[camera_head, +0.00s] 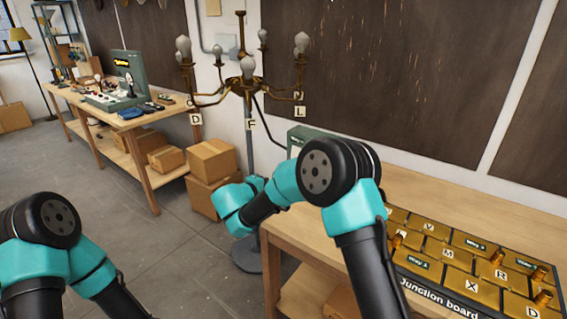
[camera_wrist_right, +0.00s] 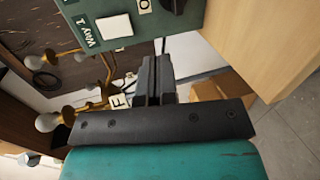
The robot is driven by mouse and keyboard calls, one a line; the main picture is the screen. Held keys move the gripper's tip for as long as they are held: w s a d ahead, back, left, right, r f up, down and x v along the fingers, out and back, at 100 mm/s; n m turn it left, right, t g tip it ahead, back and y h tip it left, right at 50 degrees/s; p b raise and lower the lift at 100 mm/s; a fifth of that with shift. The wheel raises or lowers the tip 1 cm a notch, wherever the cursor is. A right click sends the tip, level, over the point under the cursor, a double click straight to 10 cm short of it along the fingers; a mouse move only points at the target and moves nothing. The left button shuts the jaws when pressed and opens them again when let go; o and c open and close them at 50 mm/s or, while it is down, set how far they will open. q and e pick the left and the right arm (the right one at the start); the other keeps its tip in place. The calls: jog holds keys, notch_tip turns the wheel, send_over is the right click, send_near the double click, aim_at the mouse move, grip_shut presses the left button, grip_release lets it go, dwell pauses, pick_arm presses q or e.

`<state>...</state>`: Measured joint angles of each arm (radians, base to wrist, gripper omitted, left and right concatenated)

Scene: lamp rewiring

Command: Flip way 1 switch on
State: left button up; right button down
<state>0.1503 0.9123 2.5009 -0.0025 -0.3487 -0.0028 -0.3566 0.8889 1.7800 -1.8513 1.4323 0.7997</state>
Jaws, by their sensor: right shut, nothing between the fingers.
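The green switch panel (camera_wrist_right: 145,28) shows at the top of the right wrist view, with a "Way 1" label (camera_wrist_right: 86,34) and a white switch (camera_wrist_right: 115,26). I cannot tell the switch's position. My right gripper (camera_wrist_right: 153,75) is shut and empty, its fingertips below and to the right of the white switch in the picture, apart from it as far as I can see. In the head view a green box (camera_head: 297,139) shows behind my right arm, mostly hidden, and the right gripper's fingers are not visible. My left gripper is out of view.
A brass chandelier (camera_head: 247,84) with several bulbs hangs on a stand behind the bench. The junction board (camera_head: 456,285) with brass plates lies on the wooden bench (camera_head: 520,225) at right. Cardboard boxes (camera_head: 211,160) stand on the floor near another workbench (camera_head: 150,122).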

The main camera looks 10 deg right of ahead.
jog(key=shift+m+t+h, duration=0.3)
jog(key=shift+t+h, duration=0.1)
jog(key=shift+t, duration=0.5)
jog(key=r, duration=0.1)
jog(key=w+r, duration=0.2)
jog(key=shift+a+r, duration=0.25)
jog(key=shift+r, duration=0.15)
jog(key=shift+w+d, duration=0.1)
jog(key=x, duration=1.3)
jog(key=shift+w+d+f, duration=0.15)
jog(key=shift+w+d, duration=0.05)
jog(key=shift+d, duration=0.15)
